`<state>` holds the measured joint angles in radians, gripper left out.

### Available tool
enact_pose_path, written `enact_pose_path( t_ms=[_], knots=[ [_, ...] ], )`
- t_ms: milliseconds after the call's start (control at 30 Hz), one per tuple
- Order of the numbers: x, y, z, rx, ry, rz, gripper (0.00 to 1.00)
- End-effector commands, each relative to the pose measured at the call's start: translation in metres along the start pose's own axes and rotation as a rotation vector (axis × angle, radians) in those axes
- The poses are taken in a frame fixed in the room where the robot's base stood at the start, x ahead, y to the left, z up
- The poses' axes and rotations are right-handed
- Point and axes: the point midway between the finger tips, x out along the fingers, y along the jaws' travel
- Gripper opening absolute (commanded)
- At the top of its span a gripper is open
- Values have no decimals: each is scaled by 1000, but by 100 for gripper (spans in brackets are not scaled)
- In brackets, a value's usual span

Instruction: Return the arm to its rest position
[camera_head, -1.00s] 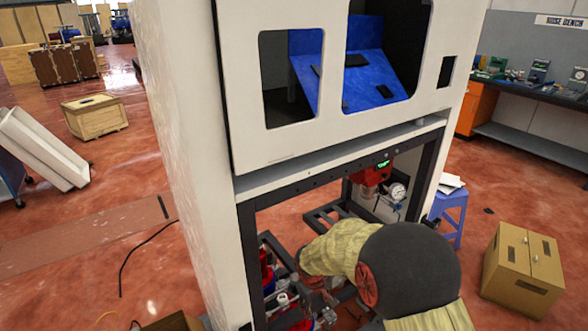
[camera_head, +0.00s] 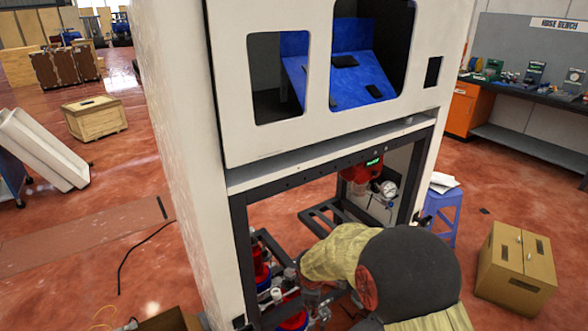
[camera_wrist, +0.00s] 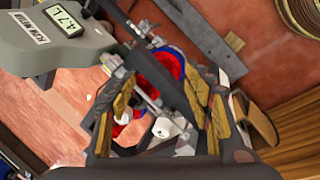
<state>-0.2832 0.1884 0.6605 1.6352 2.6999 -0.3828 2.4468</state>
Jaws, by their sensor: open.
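My arm reaches into the open lower bay of the white cabinet (camera_head: 180,120), below its dark frame. My gripper (camera_wrist: 160,85) is open in the wrist view, its two yellowish finger pads apart. Nothing is clamped between them. Beyond and between the fingers are a red and blue round part (camera_wrist: 165,68) and a white fitting (camera_wrist: 163,127), lower down in the bay. In the head view the gripper is small and partly hidden by my arm, near the red and blue canisters (camera_head: 292,318). I cannot tell if it touches anything.
A red device with a gauge (camera_head: 362,172) is in the bay's right side. A blue stool (camera_head: 444,212) and cardboard box (camera_head: 518,268) stand right.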

Motion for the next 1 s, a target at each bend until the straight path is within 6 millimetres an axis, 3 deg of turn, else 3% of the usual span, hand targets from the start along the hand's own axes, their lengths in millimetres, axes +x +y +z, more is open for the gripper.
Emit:
enact_pose_path(
  t_ms=[133,233,433,600,767,800,1000],
  knots=[
    [0,14,-9,-455,29,101,51],
    [-13,27,-24,-851,49,205,51],
    [-67,39,-62,-1674,48,460,51],
    [-129,21,-85,-2355,-10,701,51],
    [-186,-16,-85,-2951,-108,924,51],
    [-199,-28,-81,2890,128,-912,51],
    [-258,-91,-34,2194,165,-694,51]
  ],
)
